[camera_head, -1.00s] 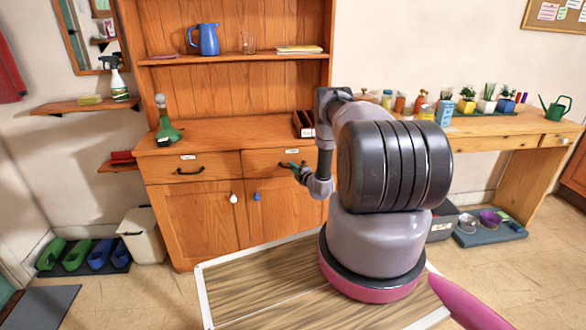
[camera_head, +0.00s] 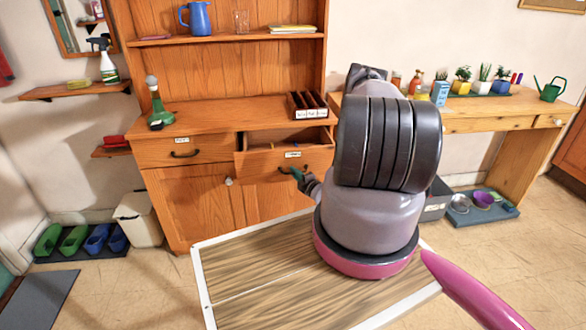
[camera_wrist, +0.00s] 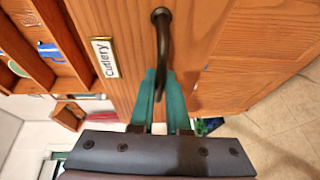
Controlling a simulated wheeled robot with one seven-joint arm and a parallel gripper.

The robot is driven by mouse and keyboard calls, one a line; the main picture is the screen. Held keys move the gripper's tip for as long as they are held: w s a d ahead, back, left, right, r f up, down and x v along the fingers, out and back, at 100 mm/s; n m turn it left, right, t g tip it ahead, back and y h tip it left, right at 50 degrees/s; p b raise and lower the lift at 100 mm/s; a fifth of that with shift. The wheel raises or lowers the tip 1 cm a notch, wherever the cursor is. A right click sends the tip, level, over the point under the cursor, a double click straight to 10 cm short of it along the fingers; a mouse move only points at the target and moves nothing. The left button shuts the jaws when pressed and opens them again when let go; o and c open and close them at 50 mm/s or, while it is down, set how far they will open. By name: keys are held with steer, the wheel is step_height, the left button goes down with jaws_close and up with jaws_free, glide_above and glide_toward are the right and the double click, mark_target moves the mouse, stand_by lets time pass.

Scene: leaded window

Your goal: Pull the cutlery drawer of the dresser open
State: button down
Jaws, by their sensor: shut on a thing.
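The cutlery drawer (camera_head: 262,161) is the right drawer of the wooden dresser (camera_head: 190,120), and it stands out from the dresser with its open top showing. Its front carries a label reading "Cutlery" (camera_wrist: 104,58) in the wrist view. My gripper (camera_head: 297,174) is at the drawer front; its green fingers (camera_wrist: 153,92) are shut on the dark curved handle (camera_wrist: 163,38). My arm hides the right part of the dresser in the head view.
The left drawer (camera_head: 212,148) is shut. A bin (camera_head: 138,222) stands left of the dresser.

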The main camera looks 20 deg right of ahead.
steer(key=shift+s+a, duration=0.1)
steer(key=shift+s, duration=0.45)
steer(key=c, duration=0.9)
jaws_free()
steer(key=s+d, duration=0.1)
steer(key=s, duration=0.9)
steer(key=shift+s+r, duration=0.3)
steer(key=shift+r, duration=0.15)
steer(key=shift+d, duration=0.15)
